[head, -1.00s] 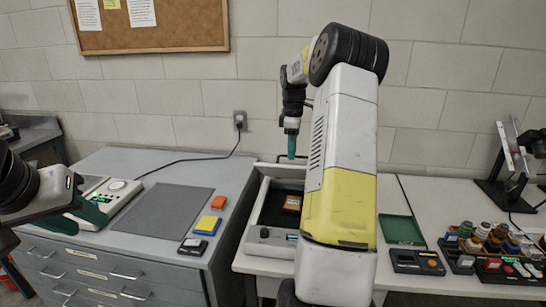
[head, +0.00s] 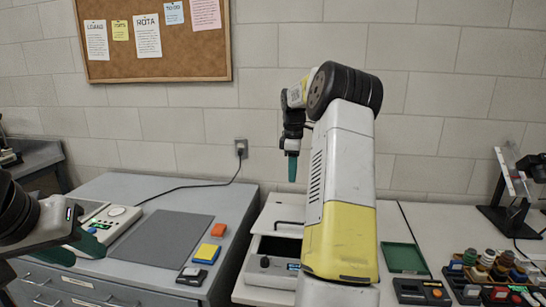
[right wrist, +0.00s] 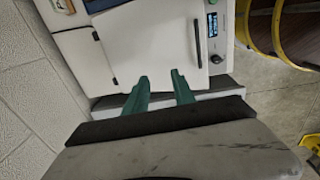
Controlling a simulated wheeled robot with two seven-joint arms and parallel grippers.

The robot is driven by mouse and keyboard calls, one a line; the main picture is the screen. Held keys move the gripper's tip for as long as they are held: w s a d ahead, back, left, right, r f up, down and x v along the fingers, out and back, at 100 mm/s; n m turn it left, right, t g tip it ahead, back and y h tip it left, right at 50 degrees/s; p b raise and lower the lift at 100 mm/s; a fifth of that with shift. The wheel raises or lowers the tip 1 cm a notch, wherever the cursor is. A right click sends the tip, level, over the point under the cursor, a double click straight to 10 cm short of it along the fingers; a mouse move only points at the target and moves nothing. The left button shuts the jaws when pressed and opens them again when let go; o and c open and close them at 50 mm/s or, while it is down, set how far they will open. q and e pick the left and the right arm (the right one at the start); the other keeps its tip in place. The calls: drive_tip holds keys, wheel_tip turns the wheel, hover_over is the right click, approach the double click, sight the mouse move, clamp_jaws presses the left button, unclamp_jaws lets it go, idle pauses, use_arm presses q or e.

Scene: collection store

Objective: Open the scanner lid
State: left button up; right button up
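The scanner (head: 272,276) stands on the white table in the middle of the head view, partly behind my right arm. Its white lid (head: 278,212) with a dark bar handle (head: 290,223) is partly raised. A dark gap shows between the lid and the front panel. My right gripper (head: 292,168) hangs above and behind the lid, clear of it. In the right wrist view its two green fingers (right wrist: 160,76) are apart and empty, with the lid (right wrist: 150,45) and handle (right wrist: 198,42) beyond. My left gripper (head: 75,248) is at the far left with its green fingers apart, away from the scanner.
A grey cabinet at left carries a green-and-white device (head: 108,220), a grey mat (head: 160,240) and orange (head: 219,230) and yellow (head: 207,253) blocks. Right of my arm are a green tray (head: 404,258), several small bottles and a black stand (head: 505,215).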

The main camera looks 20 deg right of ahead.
drive_tip(key=shift+w+d+r, duration=0.2)
drive_tip(key=shift+w+r, duration=0.15)
drive_tip(key=shift+r, duration=0.55)
drive_tip(key=shift+w+d+r, duration=0.2)
drive_tip(key=shift+w+r, duration=0.1)
drive_tip(key=shift+r, duration=0.65)
drive_tip(key=shift+w+d+r, duration=0.2)
drive_tip(key=shift+w+r, duration=0.15)
drive_tip(key=shift+r, duration=0.55)
